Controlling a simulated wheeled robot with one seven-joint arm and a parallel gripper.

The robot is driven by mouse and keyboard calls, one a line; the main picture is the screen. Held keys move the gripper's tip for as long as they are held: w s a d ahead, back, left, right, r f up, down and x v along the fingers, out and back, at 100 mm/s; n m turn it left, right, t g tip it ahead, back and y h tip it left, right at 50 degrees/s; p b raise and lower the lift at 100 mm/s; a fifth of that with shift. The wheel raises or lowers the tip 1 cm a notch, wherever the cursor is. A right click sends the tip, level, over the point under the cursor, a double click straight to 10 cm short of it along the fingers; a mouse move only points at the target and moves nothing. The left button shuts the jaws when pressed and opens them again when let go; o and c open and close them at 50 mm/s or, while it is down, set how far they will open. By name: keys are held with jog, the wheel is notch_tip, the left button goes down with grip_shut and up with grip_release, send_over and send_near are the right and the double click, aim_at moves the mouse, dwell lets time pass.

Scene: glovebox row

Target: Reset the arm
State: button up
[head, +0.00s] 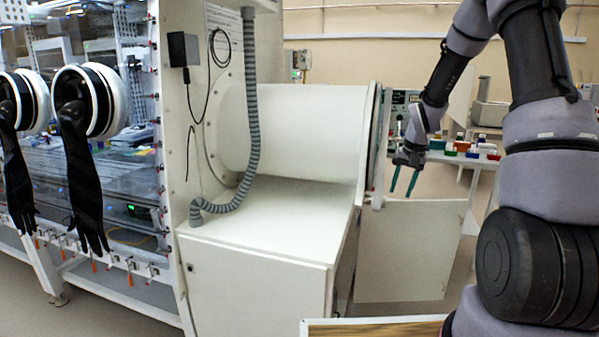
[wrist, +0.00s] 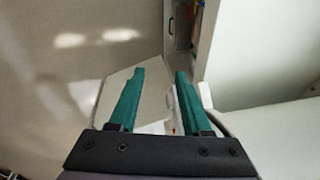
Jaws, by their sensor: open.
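My gripper (head: 403,182) shows at the centre right of the head view, pointing down, with two green fingers apart and nothing between them. It hangs just right of the outer end of the white antechamber cylinder (head: 290,130), in front of the open cabinet door (head: 405,260) below. In the wrist view my gripper (wrist: 160,92) also shows its green fingers spread and empty. A pale panel (wrist: 150,90) lies beyond the fingertips there. I cannot tell from the pictures whether a finger touches anything.
A glovebox with black gloves (head: 78,160) stands at left. A grey corrugated hose (head: 253,100) runs down to the white cabinet (head: 260,285). A table with colourful bins (head: 472,152) stands behind my arm. A wooden-topped surface (head: 375,329) lies at the bottom edge. Some floor shows at right.

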jog(key=s+a+r+t, duration=0.1)
jog(key=s+r, duration=0.2)
jog(key=r, duration=0.3)
jog(key=s+a+r, duration=0.1)
jog(key=s+r, duration=0.2)
jog(key=r, duration=0.4)
jog(key=s+a+r+t, duration=0.2)
jog(key=s+r, duration=0.5)
jog(key=s, duration=0.4)
jog(key=s+a+r+t, duration=0.2)
jog(key=s+r, duration=0.5)
jog(key=s, duration=0.5)
jog(key=shift+a+r+n+y, duration=0.25)
jog(key=shift+a+n+y, duration=0.15)
jog(key=shift+a, duration=0.05)
